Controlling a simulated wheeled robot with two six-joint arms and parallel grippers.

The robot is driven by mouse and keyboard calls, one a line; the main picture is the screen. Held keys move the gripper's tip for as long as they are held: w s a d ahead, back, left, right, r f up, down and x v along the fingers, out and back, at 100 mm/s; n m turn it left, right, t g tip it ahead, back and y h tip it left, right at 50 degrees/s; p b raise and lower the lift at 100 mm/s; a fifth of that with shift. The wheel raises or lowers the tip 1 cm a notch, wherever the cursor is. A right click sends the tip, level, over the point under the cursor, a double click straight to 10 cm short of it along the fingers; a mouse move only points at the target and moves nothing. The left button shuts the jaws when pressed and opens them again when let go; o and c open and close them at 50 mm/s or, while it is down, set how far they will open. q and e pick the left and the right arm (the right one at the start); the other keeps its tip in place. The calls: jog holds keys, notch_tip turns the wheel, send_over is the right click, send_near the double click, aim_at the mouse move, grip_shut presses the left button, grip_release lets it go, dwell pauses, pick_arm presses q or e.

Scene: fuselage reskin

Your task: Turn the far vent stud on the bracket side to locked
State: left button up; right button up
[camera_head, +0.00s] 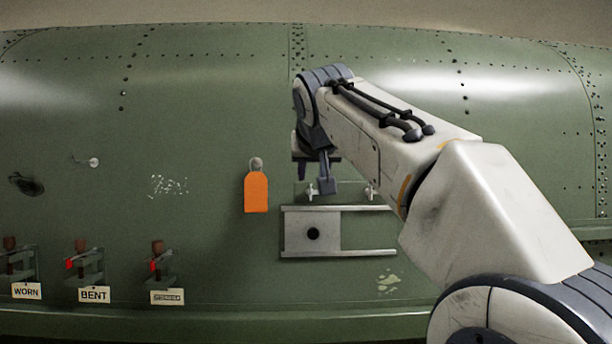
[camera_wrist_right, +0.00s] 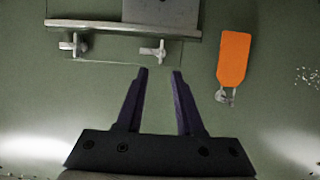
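Two small pale vent studs sit on a thin-outlined panel in the green skin. In the head view, the left stud (camera_head: 310,190) is nearer the orange tag and the right stud (camera_head: 370,192) is farther from it. The wrist view is turned over, so the tag-side stud (camera_wrist_right: 155,50) is on the right and the other stud (camera_wrist_right: 75,45) on the left. My right gripper (camera_head: 314,180) is open and empty; its fingertips (camera_wrist_right: 160,71) are close to the tag-side stud, with no grip on it. The studs' turn positions are too small to tell. My left gripper is out of view.
Below the studs are two metal rails (camera_head: 368,253) with a grey plate (camera_head: 296,234) having a black hole. An orange tag (camera_head: 256,192) hangs left of them. Labelled brackets, including WORN (camera_head: 26,291) and BENT (camera_head: 94,295), line the lower left. The skin between is mostly clear.

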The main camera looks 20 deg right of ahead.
aim_at(310, 184)
jog(key=shift+p+x, duration=0.5)
jog(key=shift+x, duration=1.65)
grip_shut()
